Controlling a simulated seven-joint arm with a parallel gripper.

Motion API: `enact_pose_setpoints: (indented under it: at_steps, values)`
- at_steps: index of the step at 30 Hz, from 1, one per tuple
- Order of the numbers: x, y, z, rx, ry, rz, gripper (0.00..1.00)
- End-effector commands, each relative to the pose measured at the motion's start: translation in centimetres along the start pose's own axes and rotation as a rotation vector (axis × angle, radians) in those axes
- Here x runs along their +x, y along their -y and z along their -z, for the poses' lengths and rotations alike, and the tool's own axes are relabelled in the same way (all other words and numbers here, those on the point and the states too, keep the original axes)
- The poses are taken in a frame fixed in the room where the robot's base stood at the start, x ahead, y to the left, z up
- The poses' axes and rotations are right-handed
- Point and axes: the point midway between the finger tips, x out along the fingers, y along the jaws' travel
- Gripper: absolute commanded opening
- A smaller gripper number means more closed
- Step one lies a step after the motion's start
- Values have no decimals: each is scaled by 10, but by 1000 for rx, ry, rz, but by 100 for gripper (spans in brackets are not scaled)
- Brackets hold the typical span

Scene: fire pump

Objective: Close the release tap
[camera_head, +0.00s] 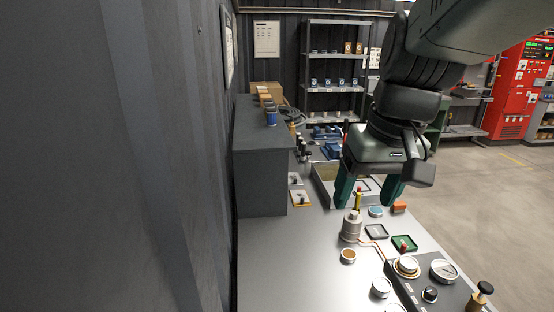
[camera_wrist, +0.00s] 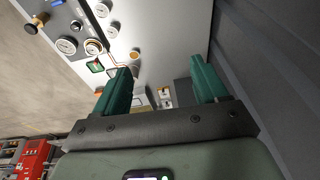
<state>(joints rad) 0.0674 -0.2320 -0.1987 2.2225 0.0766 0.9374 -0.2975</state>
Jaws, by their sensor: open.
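I cannot tell for sure which part is the release tap. A metal cylinder (camera_head: 351,226) with a yellow and red stem (camera_head: 358,199) stands upright on the bench, just below my gripper. A grey control panel (camera_head: 408,284) at the front right carries a pressure gauge (camera_head: 444,271), a small black knob (camera_head: 430,294) and a black-topped brass handle (camera_head: 481,292). The gauge (camera_wrist: 67,45) and that handle (camera_wrist: 36,22) also show at upper left in the wrist view. My gripper (camera_head: 364,204) is open and empty above the bench, its green fingers (camera_wrist: 163,88) wide apart.
A grey cabinet (camera_head: 262,165) and wall bound the left side. The bench's left front is clear.

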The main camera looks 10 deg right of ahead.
Motion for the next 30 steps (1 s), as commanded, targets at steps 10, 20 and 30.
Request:
enact_pose_setpoints:
  at_steps: [10,20,30]
  values:
    - [104,-132,37,61,264,-15,72]
    - [208,-256,-4,40,519,-47,72]
    - [249,-299,-37,2,626,-51,72]
